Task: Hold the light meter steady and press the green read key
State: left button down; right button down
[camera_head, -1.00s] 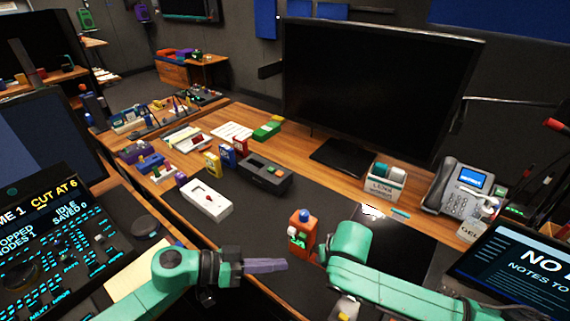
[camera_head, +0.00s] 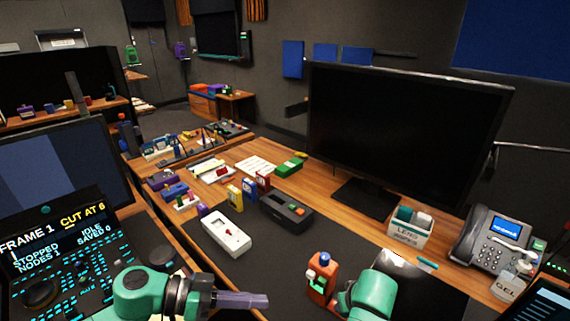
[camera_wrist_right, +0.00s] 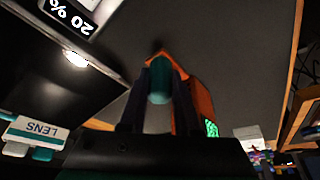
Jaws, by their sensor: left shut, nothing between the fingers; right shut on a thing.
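The orange light meter (camera_head: 318,290) with a blue dome on top stands upright on the dark desk mat, with a bright green patch on its front. My right gripper (camera_wrist_right: 160,75) is shut on the meter; its orange body (camera_wrist_right: 203,105) shows around the dark fingers in the right wrist view, with a lit green panel at its lower right. In the head view my right arm hides the grip. My left gripper (camera_head: 262,301) is shut and empty, its purple fingers pointing right, to the left of the meter and apart from it. I cannot make out the read key's exact shape.
A white box device (camera_head: 226,237) and a dark grey box (camera_head: 286,212) lie behind on the desk. A large monitor (camera_head: 400,130), lens wipes box (camera_head: 410,230) and phone (camera_head: 493,240) stand behind and right. Dark mat is clear between the white device and the meter.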

jog(key=c, duration=0.5)
grip_release()
jog(key=shift+c, duration=0.2)
jog(key=v, duration=1.2)
jog(key=o, duration=0.3)
